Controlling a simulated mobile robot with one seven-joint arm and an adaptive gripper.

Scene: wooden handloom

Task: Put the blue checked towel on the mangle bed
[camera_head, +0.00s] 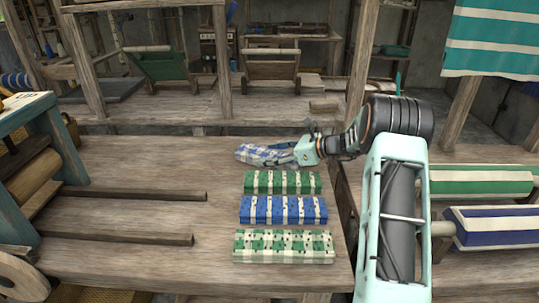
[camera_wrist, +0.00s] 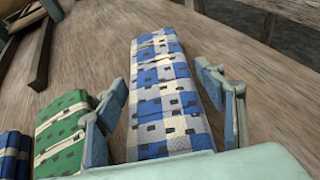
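The blue checked towel (camera_head: 258,153) lies folded on the wooden table at the far end of a row of towels. It fills the middle of the wrist view (camera_wrist: 163,90). My gripper (camera_head: 290,152) is at the towel's right end. In the wrist view my gripper's two fingers (camera_wrist: 162,78) stand open on either side of the towel, with a gap on both sides. A frame with a wooden roller (camera_head: 33,183), which looks like the mangle, stands at the left edge of the head view. I cannot tell which part is its bed.
A green striped towel (camera_head: 283,182), a blue striped one (camera_head: 283,210) and a green checked one (camera_head: 283,246) lie nearer in the row. Two dark wooden bars (camera_head: 135,194) lie left of them. Cloth rolls (camera_head: 485,181) are at right. Table between bars and towels is clear.

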